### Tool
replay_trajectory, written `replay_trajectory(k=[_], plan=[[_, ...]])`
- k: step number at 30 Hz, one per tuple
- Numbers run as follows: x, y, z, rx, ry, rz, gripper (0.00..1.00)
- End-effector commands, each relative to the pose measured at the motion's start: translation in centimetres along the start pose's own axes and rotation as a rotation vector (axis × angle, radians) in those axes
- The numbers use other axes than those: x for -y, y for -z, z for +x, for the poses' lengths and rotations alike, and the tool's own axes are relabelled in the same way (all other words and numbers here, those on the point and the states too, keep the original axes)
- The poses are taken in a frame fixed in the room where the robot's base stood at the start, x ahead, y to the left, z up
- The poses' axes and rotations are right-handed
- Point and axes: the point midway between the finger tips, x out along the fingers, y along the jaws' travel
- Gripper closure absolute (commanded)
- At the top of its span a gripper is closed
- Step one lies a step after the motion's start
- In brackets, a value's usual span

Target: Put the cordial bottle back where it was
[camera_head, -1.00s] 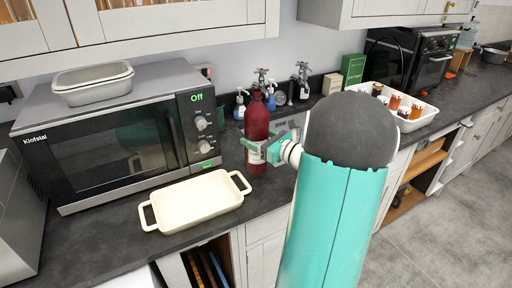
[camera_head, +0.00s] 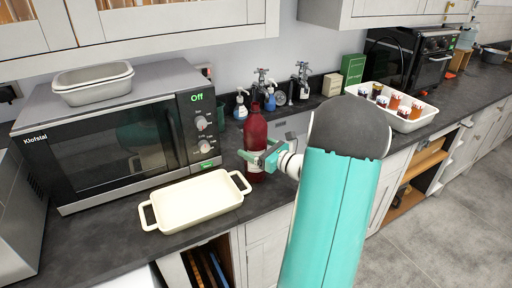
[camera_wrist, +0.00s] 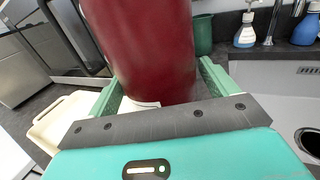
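The cordial bottle (camera_head: 255,130) is dark red with a pale label low down. It is upright over the counter, between the microwave and the sink. I cannot tell whether its base touches the counter. My gripper (camera_head: 262,158) has its green fingers on either side of the bottle's lower body and appears shut on it. In the wrist view, the bottle (camera_wrist: 145,45) fills the space between the two fingers (camera_wrist: 160,85). Its base is hidden there by my gripper.
A cream baking dish (camera_head: 197,202) lies left of the bottle, before the microwave (camera_head: 120,140). Soap bottles (camera_head: 240,107) and taps stand behind. A white tray (camera_head: 410,122) of several jars is at right. The counter's front edge is close to the bottle.

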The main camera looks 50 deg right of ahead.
Motion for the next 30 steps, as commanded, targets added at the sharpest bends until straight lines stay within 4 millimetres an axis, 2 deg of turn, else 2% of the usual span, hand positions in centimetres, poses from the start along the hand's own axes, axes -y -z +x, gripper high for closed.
replay_trajectory(k=[11,13,17,24,30], plan=[[0.0,-0.4,0.0,0.000,0.001,-0.001,0.10],[0.1,-0.3,-0.7,-0.001,0.002,0.000,0.10],[0.1,-0.3,-2.9,-0.001,0.004,0.001,0.10],[0.1,-0.3,-8.2,-0.001,0.004,0.000,0.10],[0.1,-0.3,-11.2,-0.001,0.003,0.000,0.10]])
